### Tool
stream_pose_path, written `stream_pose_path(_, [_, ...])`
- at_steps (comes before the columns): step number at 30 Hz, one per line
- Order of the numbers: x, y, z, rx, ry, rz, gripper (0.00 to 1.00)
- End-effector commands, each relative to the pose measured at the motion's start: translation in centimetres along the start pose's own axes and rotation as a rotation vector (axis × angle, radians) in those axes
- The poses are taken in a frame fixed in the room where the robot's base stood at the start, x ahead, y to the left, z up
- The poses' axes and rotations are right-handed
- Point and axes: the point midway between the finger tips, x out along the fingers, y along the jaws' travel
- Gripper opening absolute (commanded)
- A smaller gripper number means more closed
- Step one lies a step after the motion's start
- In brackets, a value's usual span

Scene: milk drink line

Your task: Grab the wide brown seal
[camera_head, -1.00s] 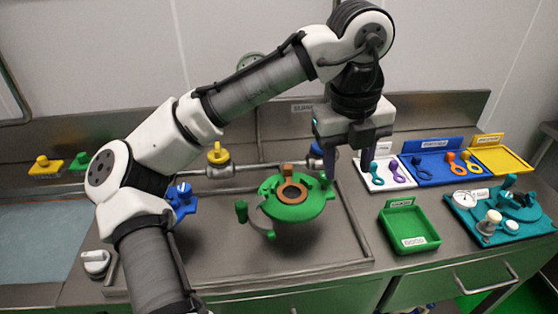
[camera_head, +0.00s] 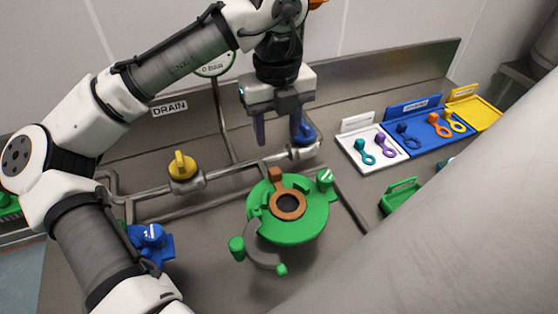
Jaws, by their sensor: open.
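The wide brown seal (camera_head: 287,215) is a flat brown ring with a dark centre and a small tab at its back. It lies on top of a round green valve body (camera_head: 308,228) on the steel counter. A curved grey clamp (camera_head: 256,252) with green ends stands swung open at the valve body's front left. My gripper (camera_head: 280,132) points down, open and empty. In the picture it is above the seal and apart from it; its exact height and depth are hard to tell. Its right finger overlaps a blue valve handle (camera_head: 307,134) behind.
Pipes with a yellow handle (camera_head: 182,167) run behind the valve body. A blue-handled fitting (camera_head: 150,240) stands at left. White (camera_head: 352,142), blue (camera_head: 420,142) and yellow (camera_head: 485,112) trays holding rings, and a green bin (camera_head: 400,195), are at right. A large pale surface blocks the lower right.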

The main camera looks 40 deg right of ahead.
Motion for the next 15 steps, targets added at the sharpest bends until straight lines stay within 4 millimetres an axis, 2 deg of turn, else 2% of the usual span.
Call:
stream_pose_path(3, [2.2, 0.1, 0.0, 0.000, 0.001, 0.001, 0.47])
stream_pose_path(6, [3.4, 0.1, 0.0, 0.000, 0.001, 0.000, 0.47])
stream_pose_path(11, [4.4, 0.1, -0.1, 0.000, 0.000, 0.000, 0.47])
stream_pose_path(15, [6.0, 0.6, -0.3, -0.001, 0.000, 0.002, 0.47])
